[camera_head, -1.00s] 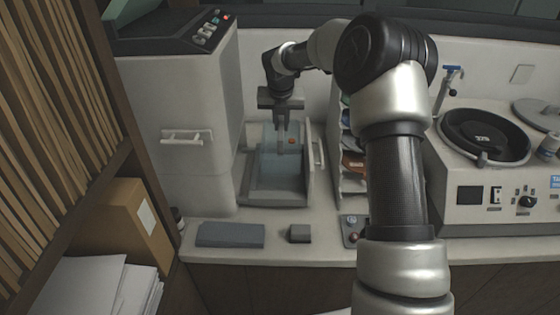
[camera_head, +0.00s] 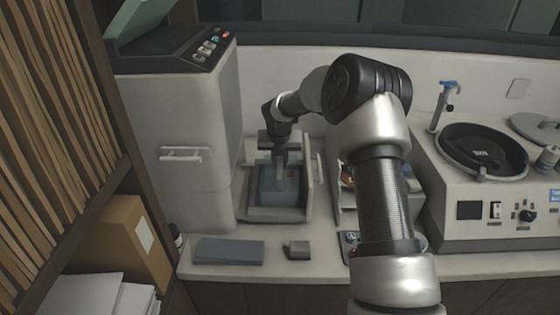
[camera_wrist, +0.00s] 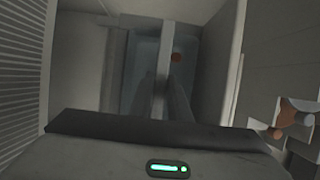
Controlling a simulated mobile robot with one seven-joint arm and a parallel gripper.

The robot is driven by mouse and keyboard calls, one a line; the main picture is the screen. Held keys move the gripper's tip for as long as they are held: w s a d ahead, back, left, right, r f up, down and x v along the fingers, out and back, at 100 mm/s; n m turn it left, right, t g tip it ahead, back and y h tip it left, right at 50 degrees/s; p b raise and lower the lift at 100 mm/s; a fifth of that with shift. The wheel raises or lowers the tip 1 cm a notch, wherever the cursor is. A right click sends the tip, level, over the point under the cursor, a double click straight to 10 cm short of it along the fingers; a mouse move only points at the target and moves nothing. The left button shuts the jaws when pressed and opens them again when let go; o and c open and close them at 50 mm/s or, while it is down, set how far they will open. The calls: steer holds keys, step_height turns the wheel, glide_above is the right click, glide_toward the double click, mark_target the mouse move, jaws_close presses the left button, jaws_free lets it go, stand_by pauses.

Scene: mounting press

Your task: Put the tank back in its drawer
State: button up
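The tank (camera_head: 272,192) is a see-through bluish box with a small orange-red round spot on it. It sits low inside the open grey drawer (camera_head: 308,200), between the drawer's side walls. I cannot tell if it rests on the drawer floor. My gripper (camera_head: 281,172) points down and is shut on an upright grey part at the tank's middle. In the wrist view the tank (camera_wrist: 143,75) lies below my gripper (camera_wrist: 162,85), with the red spot right of the grey bar. The fingertips are partly hidden in this dim view.
A tall white cabinet (camera_head: 190,190) stands left of the drawer. A rack of shelves is close on the right, partly behind my arm. A round-bowl machine (camera_head: 485,210) stands further right.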

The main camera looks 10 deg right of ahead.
steer(key=o, duration=0.3)
